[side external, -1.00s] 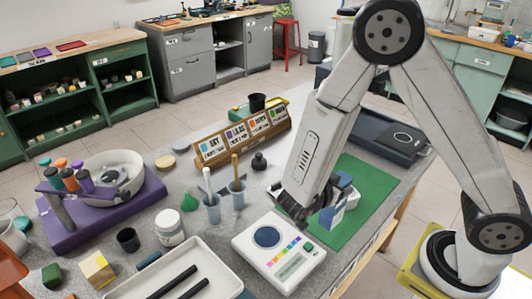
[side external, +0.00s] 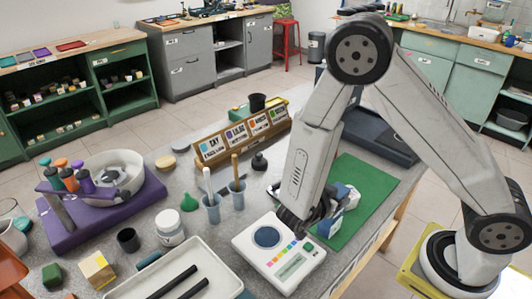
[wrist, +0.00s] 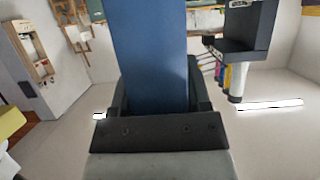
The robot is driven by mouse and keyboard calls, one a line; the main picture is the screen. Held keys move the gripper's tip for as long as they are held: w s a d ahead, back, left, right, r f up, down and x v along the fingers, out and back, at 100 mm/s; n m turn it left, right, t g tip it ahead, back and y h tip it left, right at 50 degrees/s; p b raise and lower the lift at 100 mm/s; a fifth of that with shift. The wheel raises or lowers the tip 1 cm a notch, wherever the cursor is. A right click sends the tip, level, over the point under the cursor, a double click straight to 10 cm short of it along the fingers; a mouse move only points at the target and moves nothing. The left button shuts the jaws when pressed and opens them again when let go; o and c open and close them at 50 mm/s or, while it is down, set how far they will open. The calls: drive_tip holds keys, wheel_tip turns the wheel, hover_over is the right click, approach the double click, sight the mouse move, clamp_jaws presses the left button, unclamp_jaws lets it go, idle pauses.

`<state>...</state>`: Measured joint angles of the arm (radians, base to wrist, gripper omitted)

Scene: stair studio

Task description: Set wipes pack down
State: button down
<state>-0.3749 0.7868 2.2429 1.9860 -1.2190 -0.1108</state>
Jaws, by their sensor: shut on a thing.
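The wipes pack (side external: 350,199) is a blue and white block, partly hidden behind my gripper in the side view. My gripper (side external: 318,218) is shut on it, near the left part of the green mat (side external: 368,188). Whether the pack touches the mat or hangs above it cannot be told. In the wrist view the blue face of the pack (wrist: 150,60) fills the upper middle, held at the dark jaws.
A white scale-like device (side external: 278,252) stands just left of the gripper. Cups with tools (side external: 237,197), a label rack (side external: 240,135) and a dark tray (side external: 375,138) are around. The right part of the mat is bare.

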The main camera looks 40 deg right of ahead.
drive_tip(key=shift+c, duration=0.2)
unclamp_jaws()
drive_tip(key=shift+f, duration=0.1)
drive_tip(key=v, duration=1.2)
idle(0.6)
